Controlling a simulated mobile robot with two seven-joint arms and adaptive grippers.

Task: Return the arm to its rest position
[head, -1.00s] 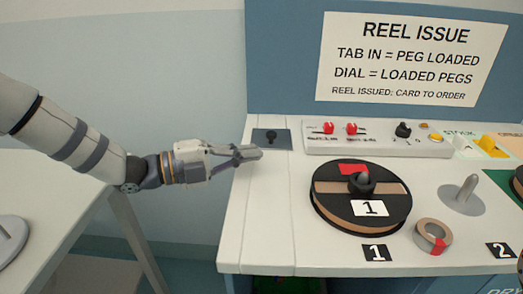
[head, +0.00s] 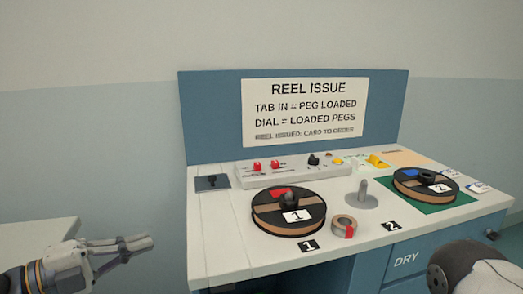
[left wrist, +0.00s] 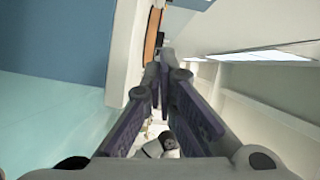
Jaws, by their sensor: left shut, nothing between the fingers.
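My left arm comes in at the lower left of the head view. Its gripper (head: 128,246) is shut and empty, left of the reel bench (head: 222,255) and apart from it. In the left wrist view the gripper's fingers (left wrist: 165,62) meet at their tips with nothing between them. Part of my right arm shows at the lower right of the head view; its gripper is not in view.
On the bench, a black reel (head: 288,212) labelled 1 sits at the left, beside a tape roll (head: 344,226) and a bare peg (head: 362,195). Another reel (head: 425,185) labelled 2 lies on a green mat. A control panel (head: 292,170) stands behind. A white table (head: 35,238) is at the left.

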